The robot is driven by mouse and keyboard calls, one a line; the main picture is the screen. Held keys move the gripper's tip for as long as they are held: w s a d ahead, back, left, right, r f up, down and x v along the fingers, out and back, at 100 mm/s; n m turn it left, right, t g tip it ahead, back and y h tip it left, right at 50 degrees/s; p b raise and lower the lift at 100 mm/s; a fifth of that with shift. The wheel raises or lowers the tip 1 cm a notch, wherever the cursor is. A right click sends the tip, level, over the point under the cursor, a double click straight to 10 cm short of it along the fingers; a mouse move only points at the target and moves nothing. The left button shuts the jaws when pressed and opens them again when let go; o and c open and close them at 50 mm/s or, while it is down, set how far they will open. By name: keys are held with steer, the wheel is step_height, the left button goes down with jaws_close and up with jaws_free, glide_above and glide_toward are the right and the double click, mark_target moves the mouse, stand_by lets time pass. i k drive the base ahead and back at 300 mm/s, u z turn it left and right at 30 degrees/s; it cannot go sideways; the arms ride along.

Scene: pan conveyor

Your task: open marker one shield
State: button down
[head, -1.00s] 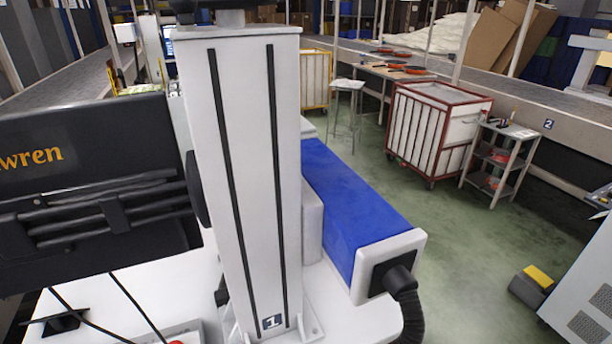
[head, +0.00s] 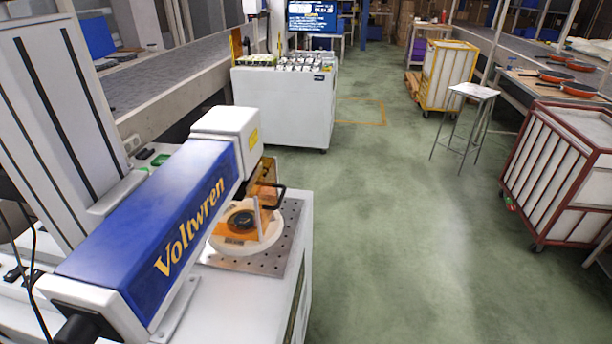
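The laser marker (head: 160,235) stands at the left in the head view. It has a long blue body lettered "Voltwren" and a white head (head: 228,128). Under the head is an amber see-through shield (head: 264,180) with a dark handle (head: 272,193) on its right side. Below the shield a round pale fixture with an orange and black piece (head: 242,217) sits on a perforated metal plate (head: 287,235). I cannot tell how far the shield is raised or lowered. The number plate seen earlier is out of view now. My gripper is not in view.
The green floor (head: 400,230) right of the marker is clear. A white cabinet (head: 282,105) with parts on top stands beyond it. A stool (head: 470,95), a yellow-framed cart (head: 447,75) and a red-framed cart (head: 560,165) stand at the right. A conveyor (head: 170,85) runs along the left.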

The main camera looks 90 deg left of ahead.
mark_target(269, 196)
steer(key=i, duration=1.55)
steer(key=u, duration=2.65)
steer(key=i, duration=4.3)
steer(key=u, duration=4)
